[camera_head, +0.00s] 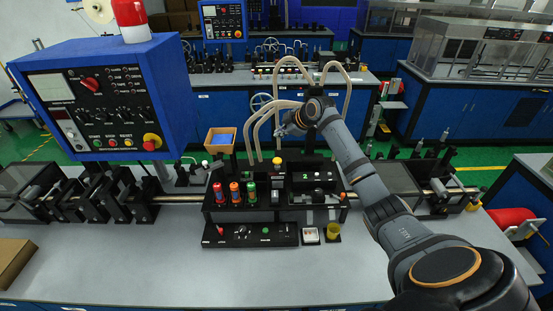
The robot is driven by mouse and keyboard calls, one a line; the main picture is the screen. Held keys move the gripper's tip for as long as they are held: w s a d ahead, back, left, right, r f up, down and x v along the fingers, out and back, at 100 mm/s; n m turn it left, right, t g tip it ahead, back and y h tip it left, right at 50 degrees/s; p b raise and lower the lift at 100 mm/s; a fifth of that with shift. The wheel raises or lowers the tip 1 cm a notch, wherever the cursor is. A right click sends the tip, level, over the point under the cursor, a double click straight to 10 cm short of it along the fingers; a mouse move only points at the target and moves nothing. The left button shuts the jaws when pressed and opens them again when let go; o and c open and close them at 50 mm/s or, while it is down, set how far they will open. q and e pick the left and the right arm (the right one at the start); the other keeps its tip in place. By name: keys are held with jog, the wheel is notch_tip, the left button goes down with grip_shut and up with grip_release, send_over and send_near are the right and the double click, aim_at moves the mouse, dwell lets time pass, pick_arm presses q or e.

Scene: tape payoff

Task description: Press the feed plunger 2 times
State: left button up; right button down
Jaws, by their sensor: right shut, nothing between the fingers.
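A yellow-capped post (277,160) stands at the middle of the black bench fixture (300,213). It looks like the feed plunger, though no label on it is readable. My right arm reaches in from the lower right, and my right gripper (282,131) is shut and empty. It appears above and behind the yellow cap in the picture, with a visible gap between them. Its fingers are small and partly lost against the pale hoses. My left gripper is not in view.
Red, orange and green bottles (234,193) stand on the fixture left of the post. A blue control panel (105,100) overhangs the bench at left. Pale hoses (285,108) arch around my gripper. An orange-brown bin (220,139) sits behind.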

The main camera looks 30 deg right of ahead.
jog(key=b, duration=0.4)
send_over(279, 160)
notch_tip(279, 160, down, 5)
jog(key=shift+a+r, duration=0.15)
notch_tip(279, 160, down, 4)
jog(key=b, duration=0.3)
jog(key=shift+f, duration=0.25)
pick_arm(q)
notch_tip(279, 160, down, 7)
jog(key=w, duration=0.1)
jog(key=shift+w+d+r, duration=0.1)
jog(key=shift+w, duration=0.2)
pick_arm(e)
jog(key=shift+s+f, duration=0.1)
jog(key=shift+f, duration=0.05)
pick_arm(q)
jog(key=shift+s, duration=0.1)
pick_arm(e)
jog(key=shift+f, duration=0.25)
